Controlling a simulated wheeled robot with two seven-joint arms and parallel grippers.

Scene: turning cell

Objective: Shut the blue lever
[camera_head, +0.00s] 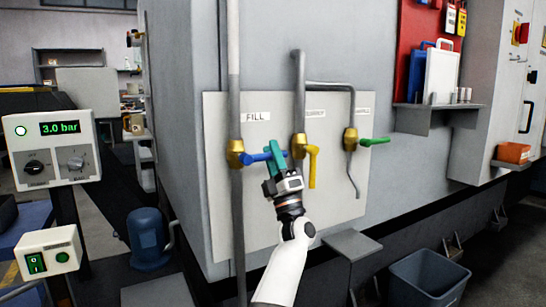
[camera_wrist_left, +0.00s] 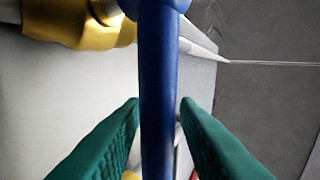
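The blue lever (camera_head: 257,157) sticks out to the right, roughly level, from the brass valve (camera_head: 235,153) on the vertical pipe under the FILL label. My left gripper (camera_head: 275,157) is at the lever's outer end, its teal fingers pointing up. In the left wrist view the blue lever (camera_wrist_left: 159,90) runs between the two fingers (camera_wrist_left: 160,105), with narrow gaps on both sides, so the gripper looks open around it. The brass valve body shows at the upper left there (camera_wrist_left: 85,25). My right gripper is not in view.
A yellow lever (camera_head: 312,165) hangs down just right of my gripper, on the middle brass valve (camera_head: 299,145). A green lever (camera_head: 374,142) points right on the third valve. A gauge box (camera_head: 50,150) reads 3.0 bar at left. A grey bin (camera_head: 427,278) stands lower right.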

